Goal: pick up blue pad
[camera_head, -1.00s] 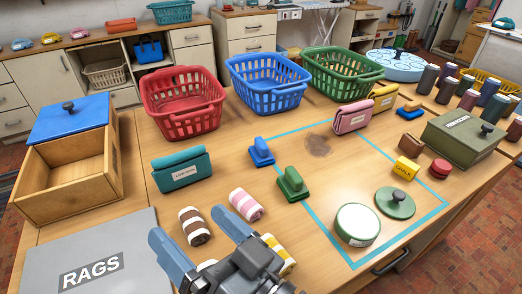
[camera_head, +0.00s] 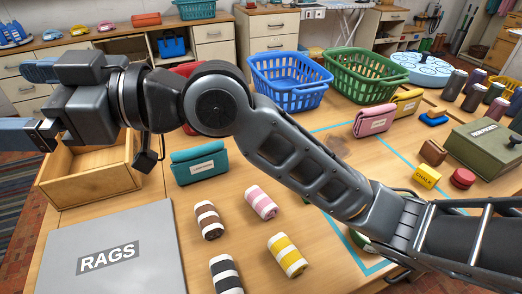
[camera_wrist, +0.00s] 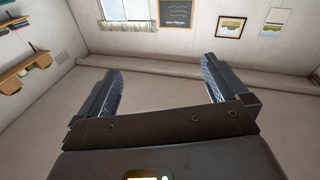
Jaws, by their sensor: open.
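My gripper (camera_head: 18,102) is raised at the far left of the head view, above and in front of the open wooden box, with its jaws apart. The green handled pad is hidden there too. A small blue block (camera_head: 433,118) lies at the right, near the yellow pouch; I cannot tell what it is.
Striped rolls (camera_head: 287,254), a teal pouch (camera_head: 199,165) and a grey RAGS lid (camera_head: 112,256) lie at the front. The wooden box (camera_head: 85,180) is at left. Blue (camera_head: 285,85) and green (camera_head: 350,75) baskets stand behind; the red basket is mostly covered by my arm.

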